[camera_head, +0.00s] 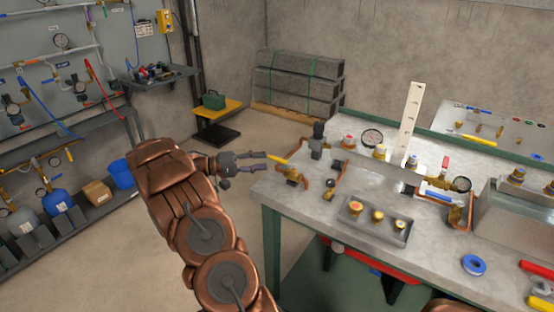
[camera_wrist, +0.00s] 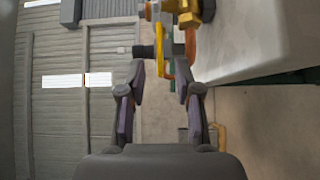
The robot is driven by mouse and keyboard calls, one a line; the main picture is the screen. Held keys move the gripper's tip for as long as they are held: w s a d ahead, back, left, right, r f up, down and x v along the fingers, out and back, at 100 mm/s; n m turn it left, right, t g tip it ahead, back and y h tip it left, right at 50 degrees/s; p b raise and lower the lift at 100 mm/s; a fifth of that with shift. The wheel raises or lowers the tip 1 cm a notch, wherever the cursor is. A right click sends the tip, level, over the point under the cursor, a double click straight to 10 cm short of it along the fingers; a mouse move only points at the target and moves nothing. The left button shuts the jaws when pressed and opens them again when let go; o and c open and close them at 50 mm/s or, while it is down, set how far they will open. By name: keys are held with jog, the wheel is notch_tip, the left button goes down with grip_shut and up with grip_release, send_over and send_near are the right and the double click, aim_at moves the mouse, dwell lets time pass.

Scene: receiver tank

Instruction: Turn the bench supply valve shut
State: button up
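The bench supply valve (camera_head: 292,175) has a brass body and a yellow lever (camera_head: 278,160), at the left end of the bench. The lever points left, out past the bench edge. My gripper (camera_head: 263,161) is just left of the lever, with its two fingers apart and nothing held. In the wrist view, my gripper (camera_wrist: 160,80) is open, and the yellow lever (camera_wrist: 168,65) shows beyond and between the fingertips. The brass body (camera_wrist: 186,12) is at the top of that view. I cannot tell whether a finger touches the lever.
The bench top (camera_head: 330,185) carries copper pipes, a gauge (camera_head: 372,138), a grey tray (camera_head: 372,222) of brass fittings and a blue tape roll (camera_head: 474,264). An upright white perforated strip (camera_head: 411,118) stands behind.

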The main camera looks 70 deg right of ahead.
aim_at(273, 159)
jog(key=p+x, duration=0.1)
jog(key=x, duration=0.5)
jog(key=shift+c, duration=0.4)
grip_shut()
